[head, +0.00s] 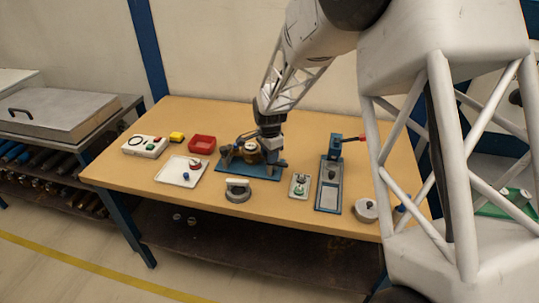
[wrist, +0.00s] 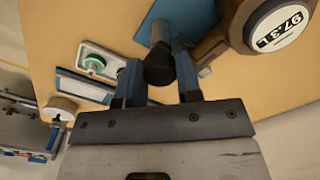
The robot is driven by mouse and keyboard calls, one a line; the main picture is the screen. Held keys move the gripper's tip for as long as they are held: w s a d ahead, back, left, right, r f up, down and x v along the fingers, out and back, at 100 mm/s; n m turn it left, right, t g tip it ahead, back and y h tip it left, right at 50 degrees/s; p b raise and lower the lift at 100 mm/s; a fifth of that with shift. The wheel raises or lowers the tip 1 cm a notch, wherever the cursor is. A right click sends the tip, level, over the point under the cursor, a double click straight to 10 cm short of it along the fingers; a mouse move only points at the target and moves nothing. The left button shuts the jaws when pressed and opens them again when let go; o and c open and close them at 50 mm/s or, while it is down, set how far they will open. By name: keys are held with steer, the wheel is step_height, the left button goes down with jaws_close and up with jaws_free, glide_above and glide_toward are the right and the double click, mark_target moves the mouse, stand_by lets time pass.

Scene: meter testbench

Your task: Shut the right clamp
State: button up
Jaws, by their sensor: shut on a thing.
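The blue clamp fixture (head: 232,168) stands near the middle of the bench and holds a brass-coloured meter (head: 251,147). In the wrist view the meter (wrist: 238,30) shows its white dial at the upper right. My gripper (wrist: 161,75) is at the right side of the fixture, beside the meter. Its two fingers are shut on the black handle (wrist: 159,66) of the right clamp, which lies between them. In the head view the gripper and wrist hide most of the right clamp. How far the clamp is swung cannot be told.
Left are a white panel (head: 170,170), a red bin (head: 201,144) and a white control box (head: 146,146). In front is a grey round tool (head: 238,190). To the right are a small plate with a green part (head: 299,187) and a blue-grey press (head: 329,191).

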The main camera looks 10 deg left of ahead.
steer(key=shift+n, duration=0.5)
steer(key=n, duration=0.3)
steer(key=shift+n, duration=0.3)
steer(key=n, duration=0.4)
steer(key=shift+n, duration=0.3)
steer(key=n, duration=0.8)
steer(key=shift+n, duration=0.4)
steer(key=o, duration=0.9)
steer(key=shift+o, duration=0.2)
